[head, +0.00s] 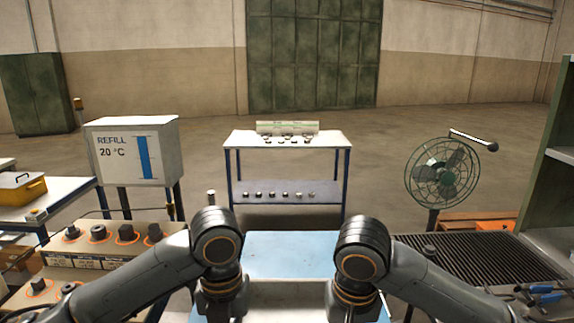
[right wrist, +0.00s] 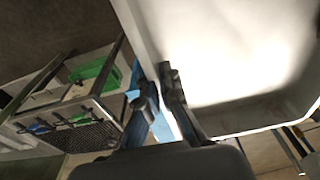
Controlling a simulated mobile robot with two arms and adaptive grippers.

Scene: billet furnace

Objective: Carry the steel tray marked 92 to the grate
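A pale steel tray (head: 286,297) lies at the bottom centre of the head view, between my two grippers. It fills the upper right of the right wrist view (right wrist: 225,50). Its number does not show. My right gripper (right wrist: 157,78) has its fingers close together on the tray's side wall. In the head view my right gripper (head: 352,312) is at the tray's right edge. My left gripper (head: 222,312) is at its left edge, with its fingertips hidden. The dark ribbed grate (head: 490,258) is at the right, and also shows in the right wrist view (right wrist: 92,135).
A blue tabletop (head: 285,255) lies just beyond the tray. A white-topped table (head: 300,142) stands farther back. A fan (head: 443,174) stands behind the grate; blue-handled tools (head: 540,290) lie at its front. A REFILL panel (head: 135,152) and a block bench (head: 85,245) are left.

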